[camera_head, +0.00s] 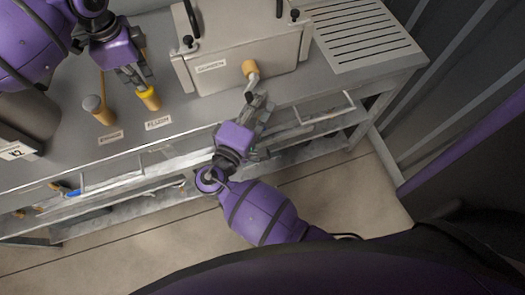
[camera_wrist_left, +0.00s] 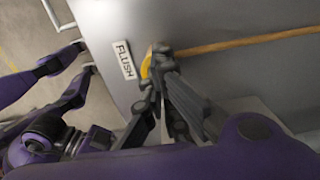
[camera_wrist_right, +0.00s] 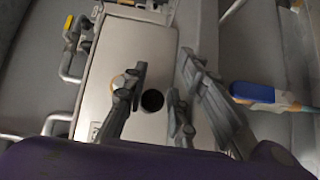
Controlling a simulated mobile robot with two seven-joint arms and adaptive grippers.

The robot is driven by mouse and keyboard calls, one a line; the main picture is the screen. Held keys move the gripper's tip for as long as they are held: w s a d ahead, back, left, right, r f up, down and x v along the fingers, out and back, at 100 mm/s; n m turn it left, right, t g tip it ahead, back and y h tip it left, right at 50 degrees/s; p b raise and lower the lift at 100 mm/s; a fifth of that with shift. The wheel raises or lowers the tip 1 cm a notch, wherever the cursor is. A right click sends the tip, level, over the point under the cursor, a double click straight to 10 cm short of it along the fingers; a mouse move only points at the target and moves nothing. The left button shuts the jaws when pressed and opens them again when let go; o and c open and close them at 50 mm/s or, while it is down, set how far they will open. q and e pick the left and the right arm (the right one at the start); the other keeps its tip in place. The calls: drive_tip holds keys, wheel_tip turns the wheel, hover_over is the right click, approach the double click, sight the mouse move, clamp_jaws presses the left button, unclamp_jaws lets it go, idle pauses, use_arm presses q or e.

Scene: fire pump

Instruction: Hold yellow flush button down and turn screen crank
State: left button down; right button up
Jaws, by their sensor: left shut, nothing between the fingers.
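The left wrist view shows the yellow rim (camera_wrist_left: 147,66) by the fingertips; whether the button is pressed down I cannot tell. The screen crank, with a tan knob (camera_head: 250,68) and metal arm (camera_head: 252,83), is on the front of the light box. My right gripper (camera_head: 262,102) is open just in front of the crank. In the right wrist view a finger partly covers the tan knob (camera_wrist_right: 120,82).
The light metal screen box (camera_head: 240,62) stands on the grey bench, with black-knobbed clamps. Left of the button is a tan-handled lever (camera_head: 95,104) with a grey end. A slotted grate (camera_head: 362,35) lies to the right. Below are shelf rails and a blue-handled tool (camera_wrist_right: 252,92).

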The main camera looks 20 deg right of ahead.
drive_tip(key=v, duration=1.1)
drive_tip(key=shift+w+d+f+n+g+y, duration=0.1)
drive_tip(key=shift+w+d+f+n+y, duration=0.25)
drive_tip(key=shift+d+f+n+y, duration=1.55)
drive_tip(key=shift+w+d+f+n+g+y, duration=0.1)
drive_tip(key=shift+w+d+f+n+y, duration=0.25)
drive_tip(key=shift+f+n+y, duration=3.15)
drive_tip(key=shift+w+d+f+m+g+y, duration=0.2)
drive_tip(key=shift+d+f+y, duration=0.9)
drive_tip(key=shift+f, duration=3.7)
drive_tip(key=shift+w, duration=0.1)
